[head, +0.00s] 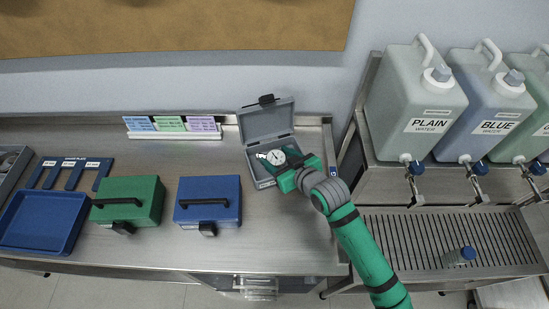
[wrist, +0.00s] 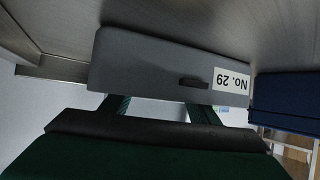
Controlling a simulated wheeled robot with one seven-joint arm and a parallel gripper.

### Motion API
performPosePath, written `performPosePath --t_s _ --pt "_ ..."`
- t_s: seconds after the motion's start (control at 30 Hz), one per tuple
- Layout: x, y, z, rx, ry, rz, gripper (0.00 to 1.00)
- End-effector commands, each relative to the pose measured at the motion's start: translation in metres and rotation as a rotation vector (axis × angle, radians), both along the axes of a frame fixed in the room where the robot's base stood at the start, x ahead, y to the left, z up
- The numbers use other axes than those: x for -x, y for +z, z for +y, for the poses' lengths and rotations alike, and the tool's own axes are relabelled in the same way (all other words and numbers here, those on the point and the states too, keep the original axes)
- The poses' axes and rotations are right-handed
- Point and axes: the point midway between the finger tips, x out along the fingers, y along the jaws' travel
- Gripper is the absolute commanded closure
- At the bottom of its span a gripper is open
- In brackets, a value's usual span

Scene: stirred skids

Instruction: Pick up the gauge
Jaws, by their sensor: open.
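The gauge (head: 278,158), with a round white dial and a dark rim, shows in the head view in the open grey case (head: 265,124). My gripper (head: 288,172) is over the front right part of the case, close beside the gauge. Its body hides part of the case and perhaps part of the gauge. In the wrist view, the two fingers of my gripper (wrist: 160,103) are apart, with their tips hidden behind the case wall (wrist: 140,62), labelled No. 29. The gauge is not visible there. I cannot tell whether the fingers touch it.
A blue case (head: 208,200) and a green case (head: 128,200) stand shut to the left, beside a blue tray (head: 40,222). Cards (head: 170,124) stand behind. Water jugs (head: 415,105) with taps are on the right rack. The steel bench (head: 270,235) is clear in front.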

Motion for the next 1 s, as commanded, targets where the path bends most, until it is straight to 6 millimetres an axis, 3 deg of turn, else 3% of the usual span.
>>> performPosePath --t_s 0.17,0.27,0.3,0.67,1.0 --pt "0.000 0.000 0.000 0.000 0.000 0.000 0.47" --pt "0.000 0.000 0.000 0.000 -0.001 0.000 0.71" --pt "0.000 0.000 0.000 0.000 -0.001 0.000 0.74" --pt "0.000 0.009 0.000 0.000 0.001 -0.003 0.74" --pt "0.000 0.070 0.000 0.003 0.002 -0.004 0.74"
